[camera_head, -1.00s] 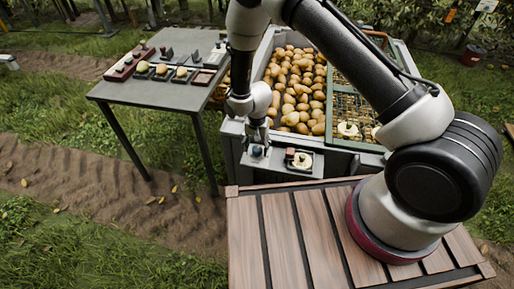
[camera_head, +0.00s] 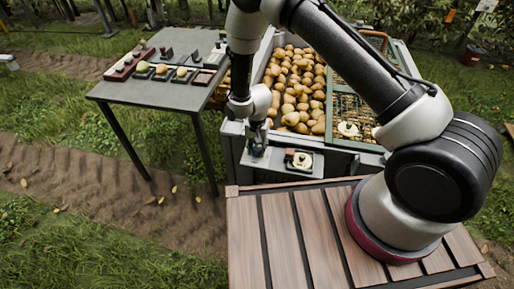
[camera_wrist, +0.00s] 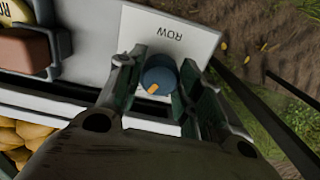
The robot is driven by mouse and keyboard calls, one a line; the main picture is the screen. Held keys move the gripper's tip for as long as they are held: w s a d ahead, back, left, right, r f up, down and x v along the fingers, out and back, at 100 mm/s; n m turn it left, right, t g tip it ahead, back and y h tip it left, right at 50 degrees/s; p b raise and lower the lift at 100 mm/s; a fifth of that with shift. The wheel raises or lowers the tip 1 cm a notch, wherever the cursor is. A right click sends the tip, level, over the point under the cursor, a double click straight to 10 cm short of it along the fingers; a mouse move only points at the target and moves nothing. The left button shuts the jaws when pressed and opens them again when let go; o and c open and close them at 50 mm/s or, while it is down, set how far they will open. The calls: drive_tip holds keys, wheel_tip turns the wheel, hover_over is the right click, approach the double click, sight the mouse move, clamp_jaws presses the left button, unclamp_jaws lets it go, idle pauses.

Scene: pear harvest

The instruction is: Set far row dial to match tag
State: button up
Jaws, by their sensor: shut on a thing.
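A blue round dial (camera_wrist: 160,74) with an orange pointer mark sits on a pale panel (camera_wrist: 200,40) beside the printed word ROW, upside down in the wrist view. The pointer aims down and slightly left there. My gripper (camera_wrist: 157,92) has a finger on each side of the dial and is shut on it. In the head view my gripper (camera_head: 257,148) reaches down to the left end of the ledge on the near side of the crate, where its fingers largely hide the dial. A white tag (camera_head: 486,5) hangs at the top right, its writing too small to read.
A crate of pears (camera_head: 229,135) stands behind the ledge. A dark tray (camera_head: 316,169) with a pale ring-shaped item and a brown block is right of my gripper. A grey table (camera_head: 145,93) with small trays stands left. Wooden slats (camera_head: 285,240) lie in front.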

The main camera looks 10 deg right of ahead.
drive_tip(key=n, duration=1.1)
idle(0.3)
drive_tip(key=shift+n, duration=0.3)
drive_tip(key=o, duration=1)
drive_tip(key=shift+o, duration=0.2)
drive_tip(key=shift+r, duration=0.1)
